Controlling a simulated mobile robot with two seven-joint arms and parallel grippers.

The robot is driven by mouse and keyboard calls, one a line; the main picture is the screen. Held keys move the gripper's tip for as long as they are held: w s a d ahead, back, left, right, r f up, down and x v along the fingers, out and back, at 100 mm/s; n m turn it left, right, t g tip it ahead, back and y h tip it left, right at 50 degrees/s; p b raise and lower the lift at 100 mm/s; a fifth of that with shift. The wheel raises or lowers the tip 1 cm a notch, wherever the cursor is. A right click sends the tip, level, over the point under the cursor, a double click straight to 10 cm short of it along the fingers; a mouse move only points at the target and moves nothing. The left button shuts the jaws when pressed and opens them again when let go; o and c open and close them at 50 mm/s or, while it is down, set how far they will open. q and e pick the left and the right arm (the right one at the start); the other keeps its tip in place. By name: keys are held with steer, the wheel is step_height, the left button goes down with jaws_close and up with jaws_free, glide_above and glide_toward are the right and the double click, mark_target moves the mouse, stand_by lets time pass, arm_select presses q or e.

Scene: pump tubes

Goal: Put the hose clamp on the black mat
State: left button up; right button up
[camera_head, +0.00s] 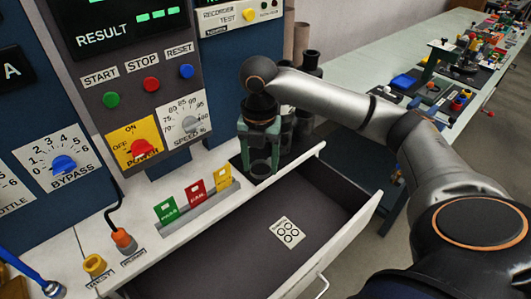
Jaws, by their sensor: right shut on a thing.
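My right gripper (260,170) reaches in from the right and points down over the back edge of the open drawer. Its greenish fingers are shut on a small grey ring-like thing, which looks like the hose clamp (261,166). A dark patch that looks like the black mat (236,161) lies on the white counter under and beside the fingers, mostly hidden by them. I cannot tell whether the clamp touches it. My left gripper is not in view.
An open dark drawer (215,262) holds a white card (289,233) with circles. Red, green and yellow tags (195,193) stand in a rack on the counter. Dark cylinders (304,120) stand behind the gripper. A control panel (140,90) rises at the left.

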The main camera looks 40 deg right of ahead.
steer(key=w+d+f, duration=0.4)
steer(key=w+f, duration=0.1)
steer(key=w+d+f, duration=0.2)
steer(key=w, duration=0.1)
steer(key=shift+w+f, duration=0.25)
steer(key=shift+f, duration=0.15)
steer(key=shift+w+d+f, duration=0.15)
steer(key=shift+w+f, duration=0.1)
steer(key=shift+f, duration=1.75)
steer(key=o, duration=1.3)
steer(key=shift+f, duration=0.1)
step_height(320, 180, up, 12)
steer(key=shift+r, duration=0.2)
